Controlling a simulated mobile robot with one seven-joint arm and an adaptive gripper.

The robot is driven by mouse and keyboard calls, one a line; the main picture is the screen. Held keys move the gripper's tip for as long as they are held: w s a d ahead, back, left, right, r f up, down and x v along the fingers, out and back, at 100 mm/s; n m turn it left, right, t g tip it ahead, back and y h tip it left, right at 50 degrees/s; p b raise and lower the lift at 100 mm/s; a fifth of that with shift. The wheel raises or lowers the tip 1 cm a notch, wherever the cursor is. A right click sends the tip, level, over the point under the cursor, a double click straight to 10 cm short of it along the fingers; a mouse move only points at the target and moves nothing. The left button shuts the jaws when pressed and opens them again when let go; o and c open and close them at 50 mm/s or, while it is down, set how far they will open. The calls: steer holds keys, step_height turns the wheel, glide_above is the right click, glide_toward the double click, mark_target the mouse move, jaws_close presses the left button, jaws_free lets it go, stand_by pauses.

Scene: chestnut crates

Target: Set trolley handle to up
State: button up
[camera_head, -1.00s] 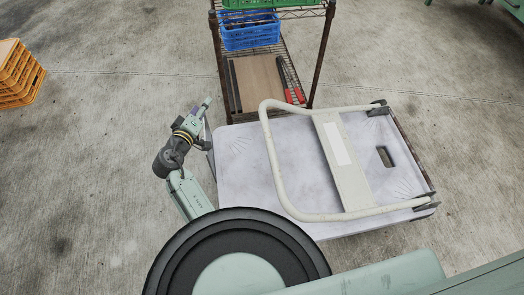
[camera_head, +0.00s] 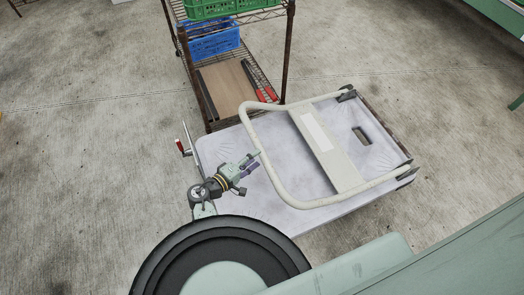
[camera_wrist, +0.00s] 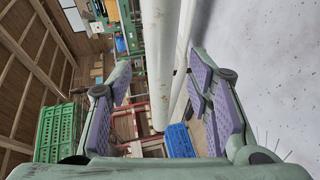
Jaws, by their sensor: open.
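The trolley (camera_head: 218,147) has a pale grey-white deck and lies in front of me, to the right of centre in the head view. Its cream tubular handle (camera_head: 338,165) is folded down over the deck, hinged at the far right end. The free crossbar of the handle is at the left. My gripper (camera_head: 255,159) is at this crossbar, above the deck. In the wrist view, my gripper (camera_wrist: 165,105) is open, and the cream handle tube (camera_wrist: 158,60) shows between its two purple-padded fingers. I cannot tell whether either finger touches it.
A rusty wire rack (camera_head: 289,55) stands just behind the trolley, with a blue crate (camera_head: 212,43) and a green crate (camera_head: 215,8). A red-handled tool (camera_head: 265,94) lies on its lower shelf. The concrete floor at the left is clear.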

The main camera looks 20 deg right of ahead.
steer(key=x, duration=0.5)
steer(key=shift+d+p, duration=0.15)
steer(key=shift+p, duration=0.15)
steer(key=shift+w+f, duration=0.1)
steer(key=shift+c, duration=0.5)
jaws_close()
